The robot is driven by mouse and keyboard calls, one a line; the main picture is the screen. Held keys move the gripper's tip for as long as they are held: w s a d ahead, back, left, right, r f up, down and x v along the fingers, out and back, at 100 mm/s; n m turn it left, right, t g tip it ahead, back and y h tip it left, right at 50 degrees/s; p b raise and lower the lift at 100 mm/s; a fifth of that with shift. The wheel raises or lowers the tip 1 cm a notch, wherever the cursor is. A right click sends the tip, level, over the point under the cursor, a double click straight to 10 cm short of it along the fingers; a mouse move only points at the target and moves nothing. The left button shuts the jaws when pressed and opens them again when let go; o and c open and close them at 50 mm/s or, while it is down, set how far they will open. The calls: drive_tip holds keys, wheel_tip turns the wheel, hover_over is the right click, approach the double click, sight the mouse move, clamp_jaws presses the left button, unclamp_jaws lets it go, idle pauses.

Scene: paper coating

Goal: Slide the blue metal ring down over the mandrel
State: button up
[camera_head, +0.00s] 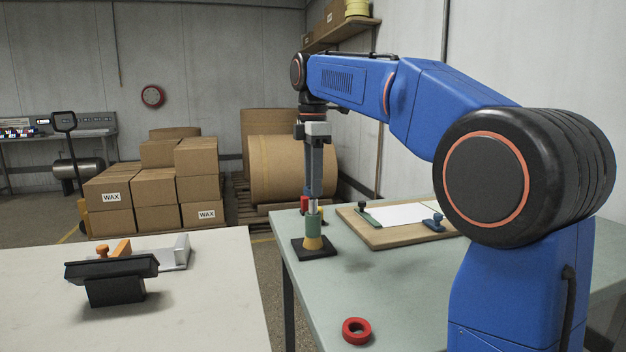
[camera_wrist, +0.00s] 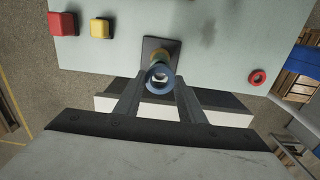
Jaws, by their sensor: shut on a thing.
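The mandrel stand has a black square base (camera_head: 325,251) on the green-grey table, with a yellow cone and a green section (camera_head: 313,227) above it. My gripper (camera_head: 313,200) points straight down right over the stand. In the wrist view my gripper (camera_wrist: 160,82) has its two fingers closed on the blue ring (camera_wrist: 160,67), seen from above with its round opening showing. The ring lines up closely with the stand below it. A pale part shows inside the opening; I cannot tell how far the ring is around the mandrel. The fingers hide part of the ring.
A red ring (camera_head: 356,331) lies near the table's front. A wooden board (camera_head: 388,238) with white paper lies right of the stand. Red (camera_wrist: 62,23) and yellow (camera_wrist: 99,28) blocks stand nearby. The pale table (camera_head: 210,300) at left holds a black-topped item (camera_head: 112,270).

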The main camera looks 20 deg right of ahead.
drive_tip(key=shift+f, duration=1.8)
drive_tip(key=o, duration=1.1)
wheel_tip(320, 180, up, 12)
